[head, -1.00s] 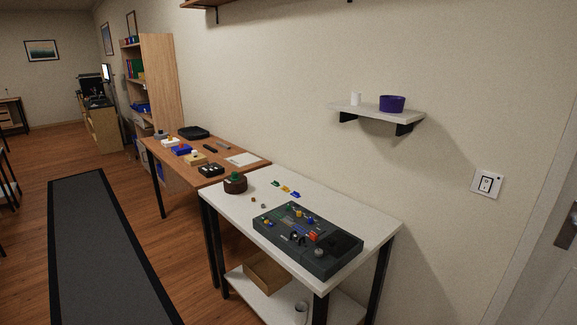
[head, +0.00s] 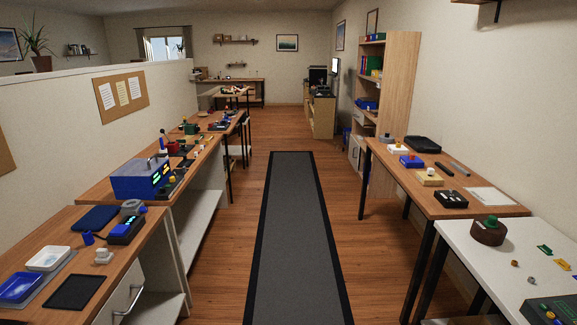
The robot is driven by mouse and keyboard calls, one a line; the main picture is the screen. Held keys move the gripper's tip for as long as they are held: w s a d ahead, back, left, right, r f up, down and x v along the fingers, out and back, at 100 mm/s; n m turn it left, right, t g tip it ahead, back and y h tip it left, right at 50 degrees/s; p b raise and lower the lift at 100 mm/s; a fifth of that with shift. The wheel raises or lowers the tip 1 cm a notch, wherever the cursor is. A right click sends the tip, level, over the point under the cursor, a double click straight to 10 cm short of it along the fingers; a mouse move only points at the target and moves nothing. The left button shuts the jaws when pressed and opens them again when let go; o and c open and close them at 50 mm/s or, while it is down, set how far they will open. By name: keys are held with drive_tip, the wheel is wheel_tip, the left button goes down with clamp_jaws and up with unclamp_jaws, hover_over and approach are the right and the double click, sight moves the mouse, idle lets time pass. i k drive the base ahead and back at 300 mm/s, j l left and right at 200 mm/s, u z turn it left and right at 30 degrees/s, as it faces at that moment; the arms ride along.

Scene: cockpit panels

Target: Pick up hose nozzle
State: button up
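I cannot make out a hose nozzle for sure; many items on the tables are too small to tell. The left bench (head: 45,219) holds a dark blue device (head: 125,230), a grey ring-shaped part (head: 132,206), a small blue piece (head: 87,238) and a pale knob-like piece (head: 103,256). The bench behind it holds a blue box with green displays (head: 140,180) and several small parts. My gripper is not in view.
A dark runner (head: 293,240) lies along the clear aisle between the benches. On the right are a wooden table (head: 475,209) with several small devices and a white table (head: 462,235). A tall bookcase (head: 402,80) stands behind them.

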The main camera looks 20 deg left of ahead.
sight(88, 236)
drive_tip(key=i+u, duration=0.2)
drive_tip(key=u, duration=0.25)
drive_tip(key=i+u, duration=0.2)
drive_tip(key=u, duration=0.25)
drive_tip(key=i+l+u, duration=0.2)
drive_tip(key=u, duration=0.2)
drive_tip(key=i+l+u, duration=0.2)
drive_tip(key=u, duration=0.25)
drive_tip(key=i+l+u, duration=0.45)
drive_tip(key=k+l, duration=0.05)
